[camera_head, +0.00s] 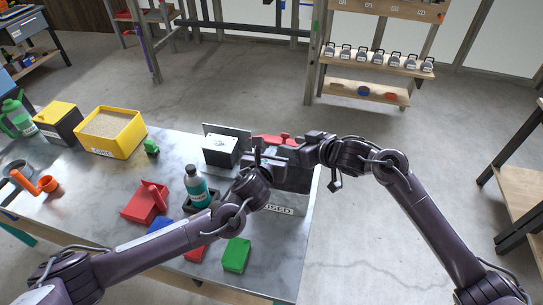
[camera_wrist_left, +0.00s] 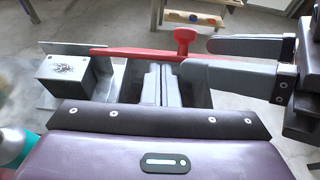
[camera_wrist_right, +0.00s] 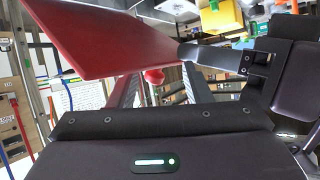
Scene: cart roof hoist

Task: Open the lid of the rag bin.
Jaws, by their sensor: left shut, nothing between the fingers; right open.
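A red lid (camera_head: 272,140) with a red knob shows at the far right part of the bench, behind my grippers. In the left wrist view the lid (camera_wrist_left: 135,54) is a thin red strip with its knob (camera_wrist_left: 184,38) standing up. My left gripper (camera_head: 258,158) is shut and empty, in front of the lid. My right gripper (camera_head: 306,146) is open beside it. In the right wrist view the red panel (camera_wrist_right: 100,45) fills the upper left, and the knob (camera_wrist_right: 153,77) appears between the open fingers. The bin body is mostly hidden; a "USED" label (camera_head: 278,209) shows below my grippers.
A teal bottle (camera_head: 196,186), a red block-like item (camera_head: 146,203), a green block (camera_head: 236,255) and a yellow bin (camera_head: 108,133) are on the bench (camera_head: 110,225).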

